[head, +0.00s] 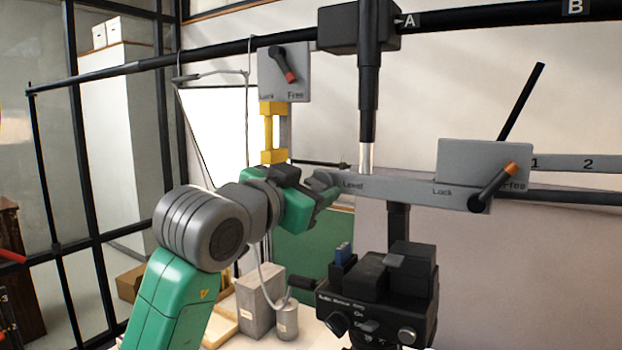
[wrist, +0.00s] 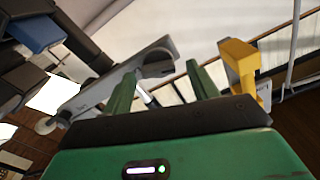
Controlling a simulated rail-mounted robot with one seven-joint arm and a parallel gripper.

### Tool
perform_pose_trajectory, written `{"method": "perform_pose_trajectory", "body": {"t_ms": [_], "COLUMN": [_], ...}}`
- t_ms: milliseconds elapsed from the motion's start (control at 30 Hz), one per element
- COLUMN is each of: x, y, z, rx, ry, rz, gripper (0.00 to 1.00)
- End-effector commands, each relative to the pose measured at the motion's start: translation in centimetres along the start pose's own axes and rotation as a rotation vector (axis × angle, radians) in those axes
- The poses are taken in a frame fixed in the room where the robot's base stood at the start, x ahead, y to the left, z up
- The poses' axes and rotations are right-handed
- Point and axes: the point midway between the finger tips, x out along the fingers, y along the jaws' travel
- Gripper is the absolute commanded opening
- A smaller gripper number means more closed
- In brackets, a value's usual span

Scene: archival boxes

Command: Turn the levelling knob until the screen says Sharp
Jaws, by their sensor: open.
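The levelling knob seems to be the grey rounded part (head: 323,180) at the left end of the grey bar marked "Level" (head: 390,188). Contact cannot be told. No screen with readable text shows in either view.
A yellow fitting (head: 272,135) hangs close above my gripper, under a Lock/Free lever plate (head: 272,62). A black camera-like unit (head: 378,300) stands below the bar. A second lever (head: 494,187) is on the right. Grey blocks (head: 259,299) stand below.

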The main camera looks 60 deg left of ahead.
Motion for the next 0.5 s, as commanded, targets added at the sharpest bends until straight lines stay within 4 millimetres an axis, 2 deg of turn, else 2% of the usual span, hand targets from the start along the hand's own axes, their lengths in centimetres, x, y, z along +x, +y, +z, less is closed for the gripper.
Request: {"method": "perform_pose_trajectory", "body": {"t_ms": [267, 500], "x": [0.28, 0.25], "y": [0.02, 0.02], "z": [0.08, 0.07], "rx": [0.000, 0.000], "ry": [0.000, 0.000], "rz": [0.000, 0.000], "gripper": [0.59, 0.14]}}
